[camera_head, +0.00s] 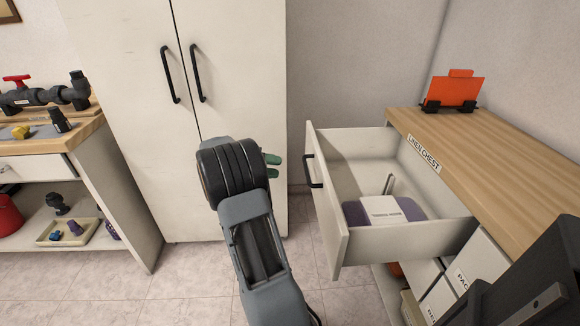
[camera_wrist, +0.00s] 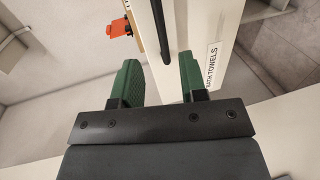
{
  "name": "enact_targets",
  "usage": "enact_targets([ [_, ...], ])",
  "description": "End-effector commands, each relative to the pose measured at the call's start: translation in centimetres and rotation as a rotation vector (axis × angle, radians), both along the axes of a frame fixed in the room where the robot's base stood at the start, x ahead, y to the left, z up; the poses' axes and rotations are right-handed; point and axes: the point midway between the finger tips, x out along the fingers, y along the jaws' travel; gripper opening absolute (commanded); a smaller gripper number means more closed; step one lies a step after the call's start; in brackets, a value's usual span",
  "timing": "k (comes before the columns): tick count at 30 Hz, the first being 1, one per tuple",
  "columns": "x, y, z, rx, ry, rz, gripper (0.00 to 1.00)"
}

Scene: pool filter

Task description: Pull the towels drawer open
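The towels drawer (camera_head: 328,213) of the linen chest stands well open on the right in the head view. A purple folded towel (camera_head: 412,209) with a pale band lies inside. Its black handle (camera_head: 313,170) is on the front face. In the wrist view the drawer front carries a label reading bath towels (camera_wrist: 212,65), and the handle (camera_wrist: 163,30) shows ahead, between the lines of the fingers. My gripper (camera_head: 273,166) is left of the handle and looks apart from it. Its green fingers (camera_wrist: 158,80) are spread, with nothing held between them.
The wooden chest top (camera_head: 500,150) holds an orange card on a black stand (camera_head: 454,92). A tall white cabinet (camera_head: 240,60) with two black handles stands behind my gripper. A workbench with pipe fittings (camera_head: 45,95) is at left. Tiled floor (camera_head: 180,285) is clear between.

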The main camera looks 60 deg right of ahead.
Motion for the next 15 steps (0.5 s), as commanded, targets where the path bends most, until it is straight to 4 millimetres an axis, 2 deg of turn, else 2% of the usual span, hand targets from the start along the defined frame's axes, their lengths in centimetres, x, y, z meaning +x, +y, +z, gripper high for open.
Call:
enact_targets([
  [6,1.9,1.5,0.6,-0.001,0.001,0.001,0.39],
  [15,2.4,2.0,0.6,0.001,0.001,-0.001,0.39],
])
